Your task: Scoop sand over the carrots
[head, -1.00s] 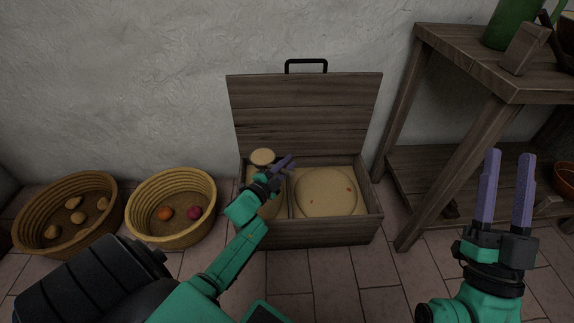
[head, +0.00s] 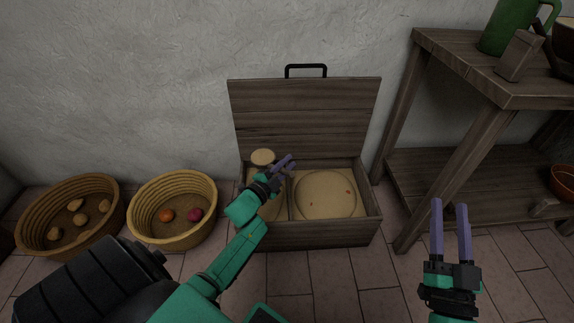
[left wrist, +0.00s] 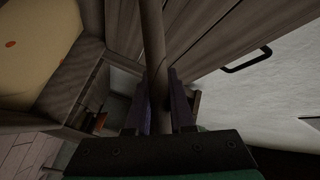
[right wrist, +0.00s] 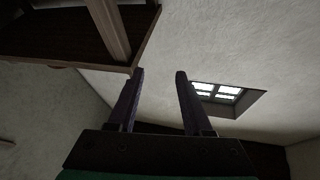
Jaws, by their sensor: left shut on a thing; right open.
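A wooden box (head: 330,231) stands open against the wall, split by a divider. Its right compartment holds a round mound of pale sand (head: 325,184) with two small dark reddish spots, perhaps carrot tips. Orange spots on sand also show in the left wrist view. My left gripper (head: 285,165) is over the left compartment, hiding much of it. It is shut on a brownish rod (left wrist: 155,45), which stands between the fingers in the left wrist view. A round tan top (head: 262,157) shows just behind this gripper. My right gripper (head: 450,203) is open and empty, right of the box.
The raised lid (head: 304,115) has a black handle. Two round baskets stand left: one (head: 72,244) with several tan pieces, one (head: 172,237) with an orange and a magenta item. A wooden table (head: 440,45) stands right, bearing a green jug (head: 505,28). Floor before the box is clear.

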